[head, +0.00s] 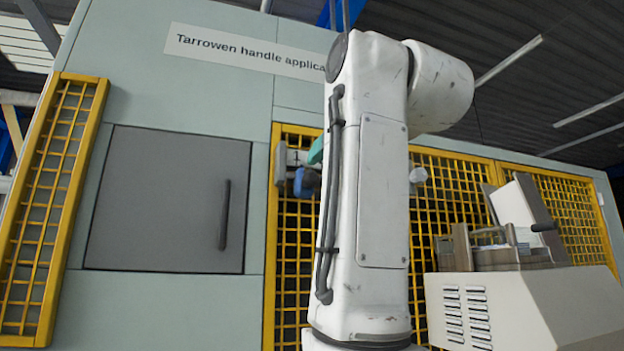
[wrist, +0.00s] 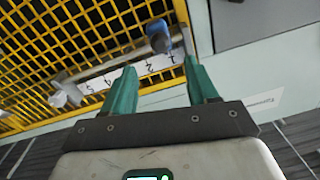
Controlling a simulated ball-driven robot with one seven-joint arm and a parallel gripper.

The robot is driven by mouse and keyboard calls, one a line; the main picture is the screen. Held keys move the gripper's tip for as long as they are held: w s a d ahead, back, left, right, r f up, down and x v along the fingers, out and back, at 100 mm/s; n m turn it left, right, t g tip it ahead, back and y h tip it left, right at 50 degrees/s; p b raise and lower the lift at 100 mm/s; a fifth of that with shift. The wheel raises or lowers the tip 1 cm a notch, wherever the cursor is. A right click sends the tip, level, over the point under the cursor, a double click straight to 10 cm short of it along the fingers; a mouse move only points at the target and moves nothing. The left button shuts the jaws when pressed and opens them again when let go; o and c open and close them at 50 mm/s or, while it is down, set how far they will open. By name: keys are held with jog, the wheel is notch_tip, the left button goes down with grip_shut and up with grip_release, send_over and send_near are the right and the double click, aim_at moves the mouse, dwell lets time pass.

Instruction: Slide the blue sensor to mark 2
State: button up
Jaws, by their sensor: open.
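The blue sensor (wrist: 158,36) sits on a rail in front of the yellow mesh in the wrist view, at the end of the numbered scale (wrist: 135,72) by mark 1. Mark 2 is just left of it there. The sensor also shows in the head view (head: 306,183), partly hidden by my arm. My gripper (wrist: 160,63) is open, with its two green fingers apart and nothing between them. The sensor appears just beyond the fingertips; I cannot tell the exact distance. In the head view one green finger (head: 316,152) shows beside my arm, above the sensor.
Yellow mesh guards (head: 296,255) stand behind the rail. A grey door with a dark handle (head: 224,215) is at left. A pale machine housing (head: 520,305) stands at right. A whitish knob (head: 418,176) shows right of my arm, which hides most of the rail.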

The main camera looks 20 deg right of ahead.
aim_at(313, 177)
jog(key=w+p, duration=0.4)
jog(key=w, duration=0.5)
jog(key=shift+w+a, duration=0.15)
jog(key=shift+a, duration=0.05)
jog(key=shift+w, duration=0.6)
jog(key=shift+c, duration=0.3)
grip_shut()
